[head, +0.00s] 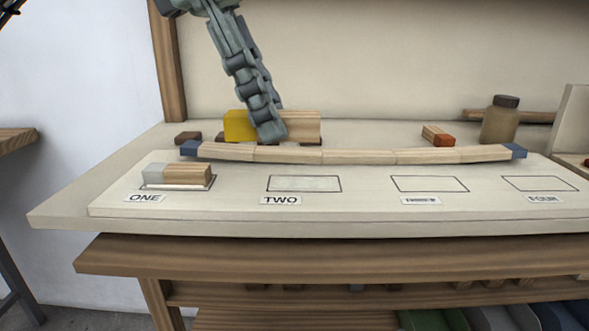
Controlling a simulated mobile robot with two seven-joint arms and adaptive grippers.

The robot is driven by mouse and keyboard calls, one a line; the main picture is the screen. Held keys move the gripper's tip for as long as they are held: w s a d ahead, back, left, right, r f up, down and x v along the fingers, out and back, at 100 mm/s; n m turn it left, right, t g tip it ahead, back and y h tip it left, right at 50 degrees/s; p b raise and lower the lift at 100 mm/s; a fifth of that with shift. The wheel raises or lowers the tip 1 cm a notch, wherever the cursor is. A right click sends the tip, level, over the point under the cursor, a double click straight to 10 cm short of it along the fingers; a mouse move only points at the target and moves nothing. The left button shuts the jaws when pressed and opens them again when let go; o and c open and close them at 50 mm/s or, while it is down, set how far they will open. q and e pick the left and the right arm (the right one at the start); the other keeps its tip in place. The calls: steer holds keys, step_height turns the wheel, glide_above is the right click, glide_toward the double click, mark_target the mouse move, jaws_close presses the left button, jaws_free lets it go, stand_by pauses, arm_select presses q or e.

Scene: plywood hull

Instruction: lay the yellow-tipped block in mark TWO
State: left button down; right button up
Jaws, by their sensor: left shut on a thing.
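The yellow-tipped block (303,124) is behind the long strip, with its yellow end to the left and its bare wood end to the right. My left gripper (270,130) reaches down from the upper left and is shut on the middle of the block, hiding that part. Dark pieces show just below the block; I cannot tell whether it touches them. Mark TWO (304,184) is an empty outlined rectangle on the pale board, in front of the strip and a little right of the gripper. My right gripper is not in view.
A long wooden strip (350,155) with blue ends runs between the block and the marks. A grey-tipped block (187,174) lies in mark ONE. Marks THREE (430,184) and FOUR (540,184) are empty. An orange-tipped block (437,135) and a brown jar (502,121) are behind the strip.

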arm_select(q)
glide_above(308, 183)
steer(key=a, duration=0.1)
steer(key=f, duration=0.5)
steer(key=shift+s+a+f, duration=0.1)
steer(key=shift+s+a, duration=0.1)
steer(key=shift+s, duration=0.2)
steer(key=shift+w+f, duration=0.4)
step_height(308, 183, down, 4)
steer(key=shift+r, duration=0.15)
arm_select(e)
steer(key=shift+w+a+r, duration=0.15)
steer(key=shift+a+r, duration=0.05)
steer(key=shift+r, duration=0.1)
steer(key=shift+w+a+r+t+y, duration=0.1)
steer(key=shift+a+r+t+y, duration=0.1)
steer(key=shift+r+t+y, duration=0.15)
arm_select(q)
steer(key=shift+f, duration=0.2)
steer(key=c, duration=1.3)
jaws_free()
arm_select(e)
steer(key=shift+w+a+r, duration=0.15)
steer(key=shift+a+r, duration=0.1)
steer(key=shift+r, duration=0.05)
